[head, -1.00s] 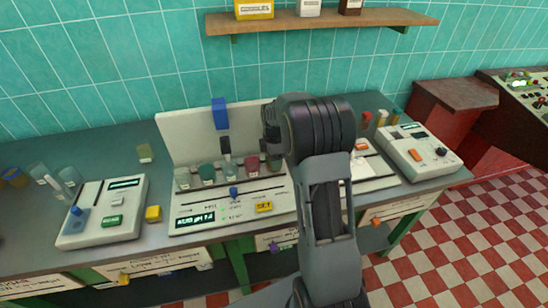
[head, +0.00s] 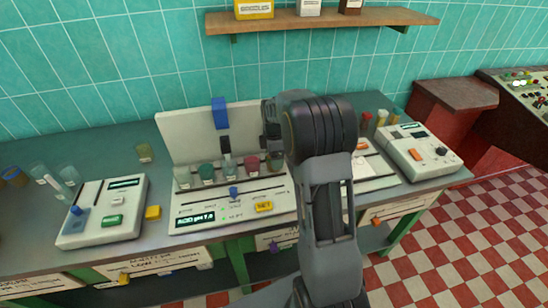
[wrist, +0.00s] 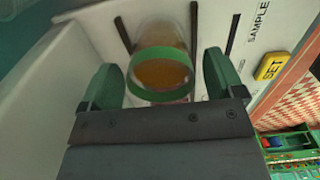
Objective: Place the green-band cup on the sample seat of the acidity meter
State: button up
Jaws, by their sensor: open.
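The green-band cup (wrist: 160,72), clear with amber-brown contents, is in the middle of the wrist view, in front of a white panel. My gripper (wrist: 162,85) is open, with one green finger on each side of the cup and gaps visible between fingers and glass. I cannot tell whether the cup's base rests on the panel. The acidity meter (head: 240,212), a white console with a lit pH display, stands mid-bench in the head view. The word SAMPLE and a yellow SET button (wrist: 270,67) show right of the cup. In the head view my arm hides the gripper's fingers.
Several cups, including a green one (head: 207,172) and a dark red one (head: 252,164), stand in a row along the meter's back. A white device (head: 103,212) stands left, another (head: 418,152) right. A wooden shelf (head: 320,20) hangs above.

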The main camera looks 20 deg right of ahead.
notch_tip(320, 180, up, 10)
jog(key=s+a+r+m+t, duration=0.2)
jog(key=s+a+r+m, duration=0.2)
jog(key=s+a+m, duration=0.45)
jog(key=s+a+f+m+t, duration=0.1)
jog(key=s+m, duration=0.2)
jog(key=s, duration=0.3)
jog(key=s+a+f+m, duration=0.1)
jog(key=s+f+m, duration=0.1)
jog(key=s+m, duration=0.2)
jog(key=s, duration=0.3)
jog(key=shift+s+a+f+t, duration=0.15)
jog(key=shift+s+f+t, duration=0.15)
jog(key=shift+t, duration=0.1)
